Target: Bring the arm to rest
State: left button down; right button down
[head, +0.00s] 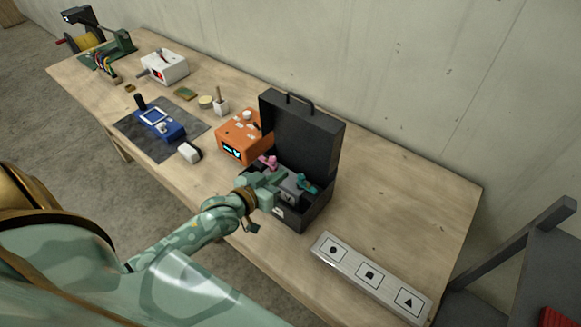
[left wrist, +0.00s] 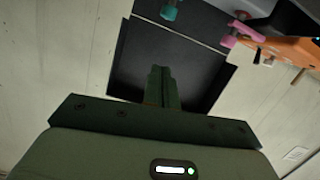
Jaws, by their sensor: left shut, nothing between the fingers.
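My left arm reaches in from the left in the head view. Its gripper (head: 272,183) is over the near side of an open dark case (head: 306,218) with its lid (head: 302,125) raised. In the left wrist view the gripper's two fingers (left wrist: 160,75) are together and empty, in front of a dark surface of the case (left wrist: 190,68). A pink-handled item (head: 268,161) and a teal-handled item (head: 306,183) show at the case; both appear in the wrist view too. My right gripper is not in view.
An orange device (head: 240,136) stands left of the case on the wooden table (head: 405,205). A panel with three symbols (head: 370,277) lies to the right. A blue device (head: 160,124) sits on a dark mat farther left. The table's right part behind the panel is clear.

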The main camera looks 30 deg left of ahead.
pick_arm(q)
jog(key=s+d+r+m+g+y, duration=0.15)
jog(key=s+d+m+g, duration=0.3)
jog(key=s, duration=0.55)
jog(key=s+a+r+m+g+y, duration=0.35)
jog(key=s+a+y, duration=0.25)
jog(key=s, duration=0.2)
jog(key=s+d+f+n+g+h+b, duration=0.1)
jog(key=s+d+f+g+h+b, duration=0.35)
jog(key=f, duration=1.55)
jog(key=s+d+f+n+t+y+b, duration=0.1)
jog(key=f+b, duration=0.6)
jog(key=f, duration=1.4)
jog(key=s+f+n+g+h+b, duration=0.1)
jog(key=s+f+b, duration=0.6)
jog(key=s+f, duration=1.1)
notch_tip(320, 180, down, 2)
jog(key=shift+s+a+f+n+g+b, duration=0.2)
jog(key=shift+n+g+b, duration=0.15)
jog(key=shift+n+g, duration=0.45)
